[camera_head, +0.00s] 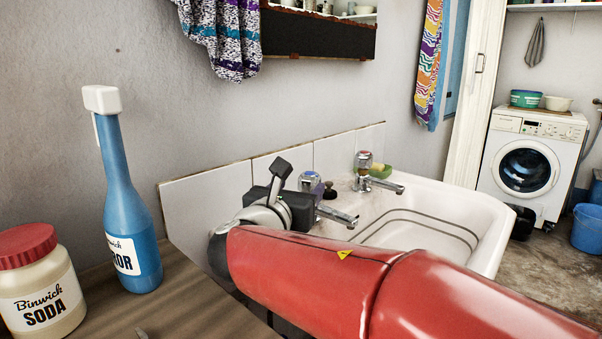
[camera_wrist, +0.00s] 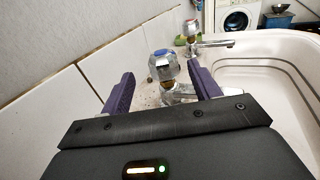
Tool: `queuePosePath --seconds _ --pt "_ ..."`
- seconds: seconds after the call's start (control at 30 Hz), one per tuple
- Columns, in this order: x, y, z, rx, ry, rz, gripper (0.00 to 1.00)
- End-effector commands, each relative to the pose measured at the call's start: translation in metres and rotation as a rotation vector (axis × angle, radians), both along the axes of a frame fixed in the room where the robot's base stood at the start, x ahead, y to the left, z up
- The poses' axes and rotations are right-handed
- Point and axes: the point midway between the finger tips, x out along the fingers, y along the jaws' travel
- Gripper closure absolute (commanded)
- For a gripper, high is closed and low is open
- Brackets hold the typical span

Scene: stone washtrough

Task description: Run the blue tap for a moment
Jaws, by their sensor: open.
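The blue tap (camera_head: 310,181) is the nearer of two chrome taps at the trough's tiled back edge. Its faceted knob has a blue cap, and its spout points over the white basin. In the wrist view the blue tap's knob (camera_wrist: 162,66) stands upright between and beyond my gripper's purple fingers (camera_wrist: 164,78). The fingers are apart, one on each side of it, with nothing held; I cannot tell whether they touch it. In the head view my gripper (camera_head: 318,189) is at the blue tap, partly hidden by its own dark body. No water shows from the spout.
The red tap (camera_head: 363,161) stands just behind, with a green sponge (camera_head: 380,171) by it. The white basin (camera_head: 492,245) opens to the right. A blue bottle (camera_head: 130,205) and a soda jar (camera_head: 40,285) stand on the wooden top at left. Wall tiles run close on the left.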

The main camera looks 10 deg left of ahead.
Motion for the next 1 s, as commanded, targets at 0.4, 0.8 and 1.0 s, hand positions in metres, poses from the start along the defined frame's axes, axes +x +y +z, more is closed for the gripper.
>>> queuePosePath --seconds 0.4,0.8,1.0 --pt "0.06 -0.009 0.0 -0.001 0.001 -0.002 0.38" --pt "0.065 -0.01 0.0 0.0 0.0 -0.001 0.43" --pt "0.065 -0.01 0.0 0.0 0.0 -0.001 0.7"
